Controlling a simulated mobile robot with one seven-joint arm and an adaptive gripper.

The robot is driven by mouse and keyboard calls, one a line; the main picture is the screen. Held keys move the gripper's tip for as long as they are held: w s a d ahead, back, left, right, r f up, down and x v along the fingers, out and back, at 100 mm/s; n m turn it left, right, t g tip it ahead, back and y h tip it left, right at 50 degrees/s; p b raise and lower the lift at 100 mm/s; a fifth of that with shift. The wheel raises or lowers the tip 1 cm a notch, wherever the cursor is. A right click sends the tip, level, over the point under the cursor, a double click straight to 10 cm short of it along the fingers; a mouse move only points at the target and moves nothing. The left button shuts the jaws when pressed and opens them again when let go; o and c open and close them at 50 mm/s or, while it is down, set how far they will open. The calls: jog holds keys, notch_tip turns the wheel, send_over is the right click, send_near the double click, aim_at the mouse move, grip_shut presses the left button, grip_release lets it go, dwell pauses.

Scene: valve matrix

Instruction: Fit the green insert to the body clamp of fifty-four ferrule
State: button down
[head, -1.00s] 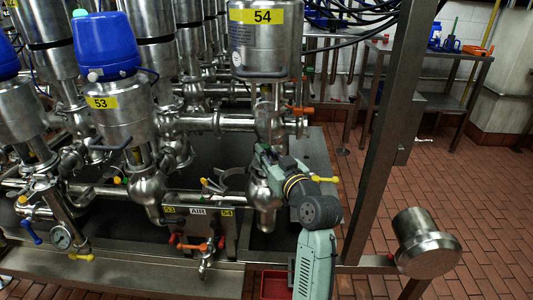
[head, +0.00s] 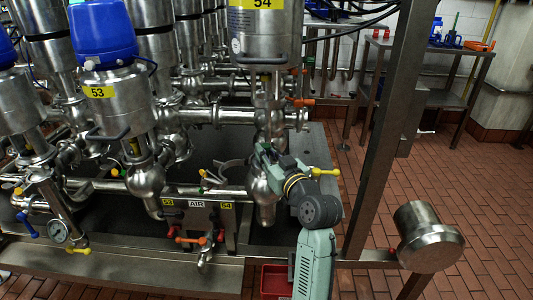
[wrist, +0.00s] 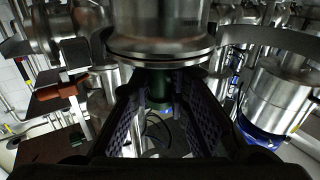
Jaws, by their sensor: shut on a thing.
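The unit labelled 54 (head: 262,35) is a steel actuator above a valve body (head: 264,190). My gripper (wrist: 160,88) is shut on the green insert (wrist: 158,82), which is small and dark green. In the wrist view the insert sits directly below a wide steel flange (wrist: 160,52); I cannot tell whether they touch. A curved steel band, seemingly the open clamp (wrist: 268,38), spreads to the right of the flange. It also shows in the head view (head: 230,166), left of my gripper. In the head view my wrist is at the pipe below unit 54, and my fingertips are hidden.
Unit 53 with a blue cap (head: 102,32) stands to the left. The AIR box (head: 197,212) is low in front, near a red tray (head: 275,281). A steel post (head: 385,130) and a round steel end (head: 428,237) are to the right.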

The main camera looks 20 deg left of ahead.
jog(key=shift+r, duration=0.1)
jog(key=c, duration=1.7)
grip_release()
jog(key=shift+o, duration=1.2)
jog(key=shift+f, duration=0.2)
jog(key=shift+d, duration=0.1)
